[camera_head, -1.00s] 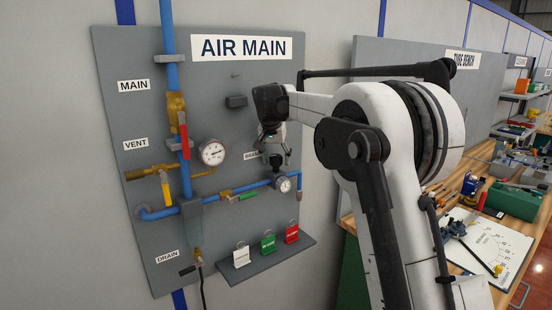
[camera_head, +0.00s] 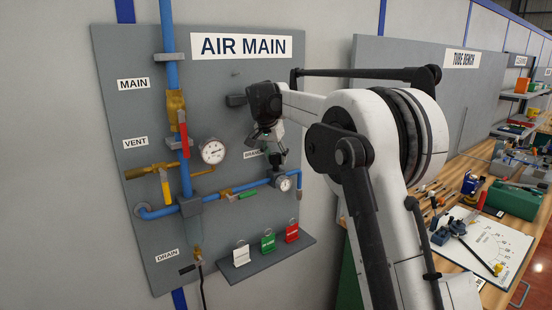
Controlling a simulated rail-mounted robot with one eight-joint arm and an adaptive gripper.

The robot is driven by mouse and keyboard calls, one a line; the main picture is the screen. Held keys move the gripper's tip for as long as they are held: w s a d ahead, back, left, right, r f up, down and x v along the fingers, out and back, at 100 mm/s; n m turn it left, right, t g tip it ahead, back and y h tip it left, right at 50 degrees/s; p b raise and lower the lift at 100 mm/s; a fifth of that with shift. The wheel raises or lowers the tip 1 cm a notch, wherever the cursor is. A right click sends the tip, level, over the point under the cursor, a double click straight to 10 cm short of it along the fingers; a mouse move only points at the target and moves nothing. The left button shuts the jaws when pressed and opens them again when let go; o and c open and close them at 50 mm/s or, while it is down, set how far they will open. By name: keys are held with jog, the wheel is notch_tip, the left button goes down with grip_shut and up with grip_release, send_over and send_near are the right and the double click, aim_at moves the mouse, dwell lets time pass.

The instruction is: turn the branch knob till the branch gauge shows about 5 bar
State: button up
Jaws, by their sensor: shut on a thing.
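The branch gauge (camera_head: 285,183) is a small white-faced dial on the blue branch pipe at the lower right of the AIR MAIN panel. Its needle is too small to read. The dark branch knob (camera_head: 277,172) is just above the gauge, mostly hidden by my gripper. My gripper (camera_head: 277,158) comes down from above and is shut on the knob.
A larger gauge (camera_head: 213,151) and the red main valve handle (camera_head: 184,140) are to the left. A green-handled valve (camera_head: 245,194) is on the branch pipe. Below, a shelf (camera_head: 268,261) holds white, green and red tags. A cluttered workbench (camera_head: 463,275) stands at the right.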

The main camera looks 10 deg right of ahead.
jog(key=shift+m, duration=0.3)
jog(key=o, duration=1.1)
jog(key=shift+o, duration=0.2)
jog(key=shift+r, duration=0.1)
jog(key=v, duration=1.2)
jog(key=shift+a, duration=0.15)
